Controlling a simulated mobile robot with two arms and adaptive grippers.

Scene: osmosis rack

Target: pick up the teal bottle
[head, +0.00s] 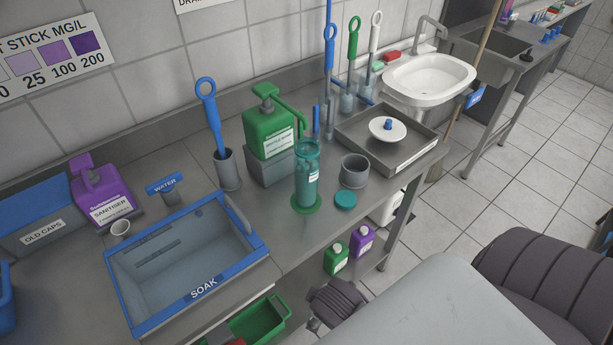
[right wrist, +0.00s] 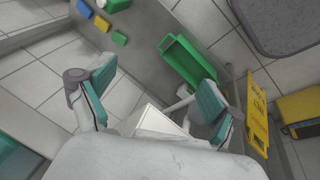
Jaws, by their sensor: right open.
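The teal bottle (head: 307,180) stands upright in the head view, see-through, with an open-looking top and a small white label. It stands on a round green base or mat (head: 306,203) on the steel counter. A teal round lid (head: 345,200) lies just right of it. My right gripper (right wrist: 158,90) shows in the right wrist view, its two teal-padded fingers spread wide with nothing between them. The bottle is not clearly seen in that view. My right arm reaches in at the lower right of the head view, below the counter's front edge and apart from the bottle. My left gripper is not in view.
A green pump container (head: 268,128) stands close behind the bottle, a grey cup (head: 354,171) to its right. The blue-rimmed soak basin (head: 190,262) is left, a grey tray (head: 415,152) right. Below the counter are small green (head: 336,259) and purple (head: 362,240) containers.

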